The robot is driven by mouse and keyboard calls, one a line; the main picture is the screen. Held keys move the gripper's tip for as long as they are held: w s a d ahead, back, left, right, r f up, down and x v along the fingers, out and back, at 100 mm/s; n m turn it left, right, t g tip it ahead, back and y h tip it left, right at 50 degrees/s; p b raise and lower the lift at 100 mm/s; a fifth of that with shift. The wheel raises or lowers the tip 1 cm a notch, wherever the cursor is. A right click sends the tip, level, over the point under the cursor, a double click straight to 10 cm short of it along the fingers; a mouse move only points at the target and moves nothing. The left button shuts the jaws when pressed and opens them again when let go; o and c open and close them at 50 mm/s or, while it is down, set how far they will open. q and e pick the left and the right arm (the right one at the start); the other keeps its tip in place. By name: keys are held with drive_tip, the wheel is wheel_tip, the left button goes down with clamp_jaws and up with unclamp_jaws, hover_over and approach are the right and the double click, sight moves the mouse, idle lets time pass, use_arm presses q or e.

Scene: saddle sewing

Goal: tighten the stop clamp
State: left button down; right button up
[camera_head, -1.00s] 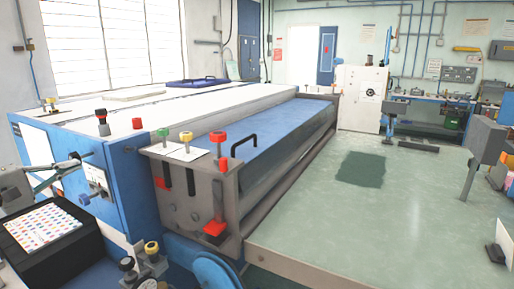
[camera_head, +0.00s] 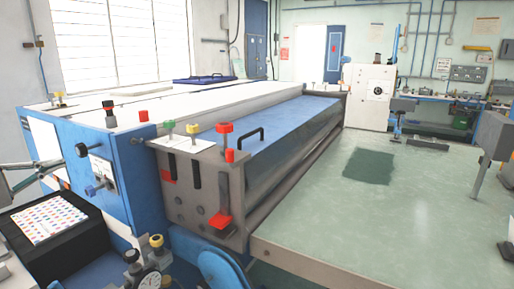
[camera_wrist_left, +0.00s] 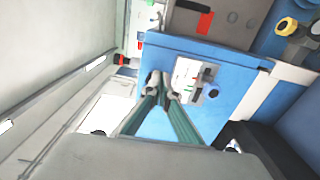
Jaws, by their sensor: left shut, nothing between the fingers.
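I cannot tell for certain which fitting is the stop clamp. The grey end plate (camera_head: 205,205) of the blue machine carries a green knob (camera_head: 169,126), a yellow knob (camera_head: 193,129) and a tall red knob (camera_head: 225,128) on top. My left gripper (camera_head: 64,168) is at the left edge, in front of the blue side panel and apart from the end plate. In the left wrist view its fingers (camera_wrist_left: 160,84) are shut and empty, pointing toward the panel's white control plate (camera_wrist_left: 187,80). My right gripper is not in view.
A black box with a dotted card (camera_head: 48,220) stands at lower left. A dial gauge and a yellow-topped knob (camera_head: 156,240) are at the bottom, beside a blue round guard (camera_head: 222,268). The green-grey table (camera_head: 390,215) on the right is mostly clear.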

use_arm(q)
drive_tip(key=w+d+f+m+p, duration=0.1)
drive_tip(key=w+d+m, duration=0.1)
drive_tip(key=w+m, duration=0.3)
drive_tip(key=shift+w+d+f+m+p, duration=0.2)
drive_tip(key=shift+w+m+p, duration=0.1)
drive_tip(key=shift+m+p, duration=0.1)
idle(0.6)
drive_tip(key=shift+a+r, duration=0.45)
drive_tip(key=shift+r, duration=0.05)
idle(0.8)
drive_tip(key=shift+w+a+f+b, duration=0.1)
drive_tip(key=shift+a+f+b, duration=0.05)
drive_tip(key=shift+b, duration=0.4)
idle(0.4)
drive_tip(key=s, duration=0.1)
drive_tip(key=s+a+b, duration=0.1)
drive_tip(key=s, duration=0.1)
drive_tip(key=s+f+b, duration=0.1)
drive_tip(key=s, duration=0.1)
drive_tip(key=shift+s+a, duration=0.25)
drive_tip(key=shift+a, duration=0.15)
